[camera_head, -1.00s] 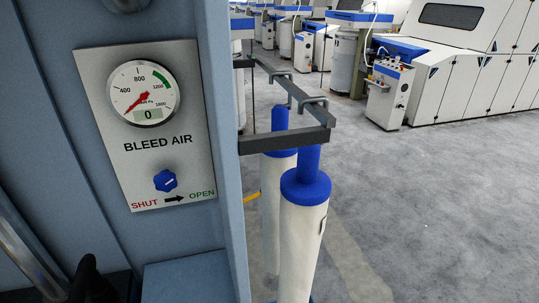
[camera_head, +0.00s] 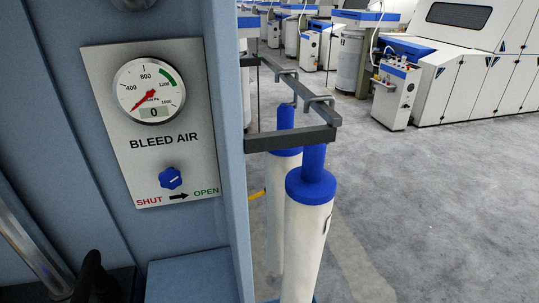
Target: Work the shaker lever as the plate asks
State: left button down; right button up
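A pale plate (camera_head: 196,84) marked BLEED AIR sits on a blue cabinet face at the left. Its round gauge (camera_head: 128,82) has a red needle low at the lower left, and its small display reads 0. A blue knob (camera_head: 171,178) is below the lettering, above the words SHUT and OPEN with an arrow pointing to OPEN. A grey metal bar (camera_head: 32,246) slants at the lower left. A dark curved piece (camera_head: 92,273) rises beside it; I cannot tell whether either is the shaker lever. Neither of my grippers is clearly in view.
Two white cylinders with blue caps (camera_head: 311,186) stand right of the cabinet edge, under a dark metal bracket (camera_head: 290,139). A blue ledge (camera_head: 190,277) juts out below the plate. Open grey floor (camera_head: 440,215) lies to the right, with white machines (camera_head: 480,70) beyond.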

aim_at(262, 193)
jog(key=i+l+u, duration=0.15)
jog(key=l, duration=0.25)
jog(key=l+u, duration=0.15)
jog(key=l, duration=0.25)
jog(key=i+l+u, duration=0.2)
jog(key=l, duration=0.2)
jog(key=i+l+u, duration=0.15)
jog(key=l, duration=0.3)
jog(key=i+l+u, duration=0.2)
jog(key=l, duration=0.3)
jog(key=l+u, duration=0.2)
jog(key=l, duration=0.25)
jog(key=i+l+u, duration=0.2)
jog(key=l, duration=0.3)
jog(key=i+l+u, duration=0.45)
jog(key=l, duration=0.25)
jog(key=i+l+u, duration=0.2)
jog(key=i+l, duration=0.15)
jog(key=i+l+u, duration=0.25)
jog(key=l, duration=0.3)
jog(key=i+l+u, duration=0.2)
jog(key=i+j, duration=0.05)
